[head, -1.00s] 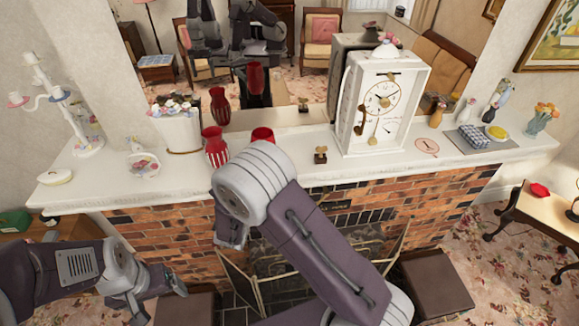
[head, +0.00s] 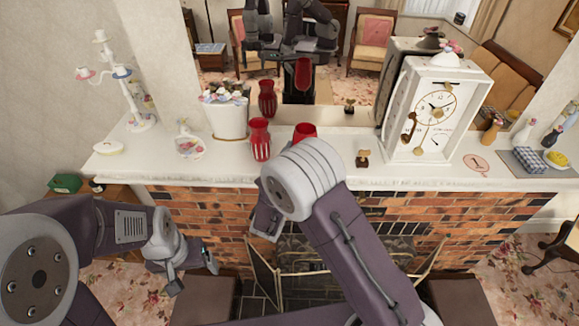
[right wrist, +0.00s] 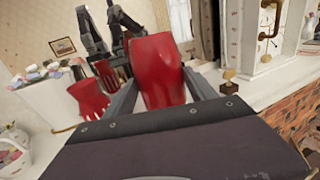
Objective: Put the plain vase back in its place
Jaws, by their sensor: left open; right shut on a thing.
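The plain red vase (head: 305,131) shows above the mantel, partly behind my right arm. In the right wrist view my right gripper (right wrist: 160,88) is shut on this vase (right wrist: 160,65), one finger on each side. The head view hides the right fingers behind the arm, and I cannot tell whether the vase touches the mantel. A red vase with pale stripes (head: 260,139) stands on the mantel (head: 330,165) just left of it, apart from it; it also shows in the right wrist view (right wrist: 88,100). My left gripper (head: 192,270) is open and empty, low in front of the bricks.
A white flower planter (head: 228,122) and a floral basket (head: 188,146) stand left of the vases. A small brass ornament (head: 363,158) and a white clock (head: 432,110) stand to the right. The mirror behind reflects both vases. Fireplace screens (head: 262,270) stand below.

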